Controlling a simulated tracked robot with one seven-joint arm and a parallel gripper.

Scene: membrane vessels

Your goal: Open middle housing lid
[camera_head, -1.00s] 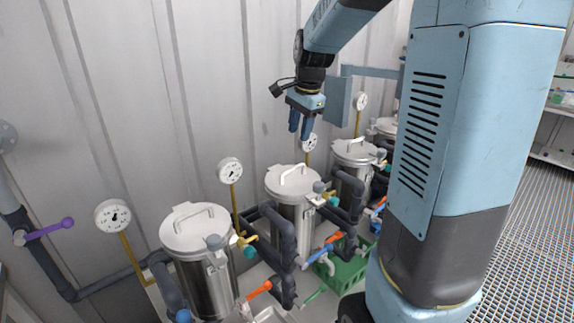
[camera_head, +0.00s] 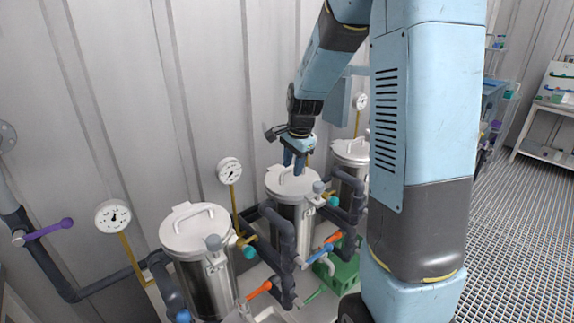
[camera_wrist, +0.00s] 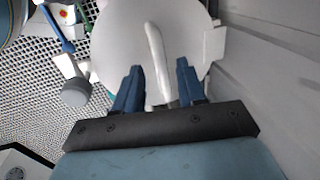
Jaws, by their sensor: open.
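Three steel housings with round lids stand in a row along the wall. The middle housing (camera_head: 290,222) has a closed lid (camera_head: 281,183) with a raised bar handle on top. My gripper (camera_head: 294,160) is above that lid, fingers pointing down at the handle. In the wrist view the pale handle (camera_wrist: 157,55) runs up from between the two blue fingers (camera_wrist: 156,88) across the white lid (camera_wrist: 110,32). The fingers are apart, one on each side of the handle's line. I cannot tell whether they touch it.
The near housing (camera_head: 198,234) and far housing (camera_head: 350,154) flank the middle one. Gauges (camera_head: 230,171), dark pipes, an orange valve handle (camera_head: 259,290) and a blue one (camera_head: 321,253) crowd around. A green crate (camera_head: 345,271) sits at right. Grated floor (camera_head: 515,230) is open farther right.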

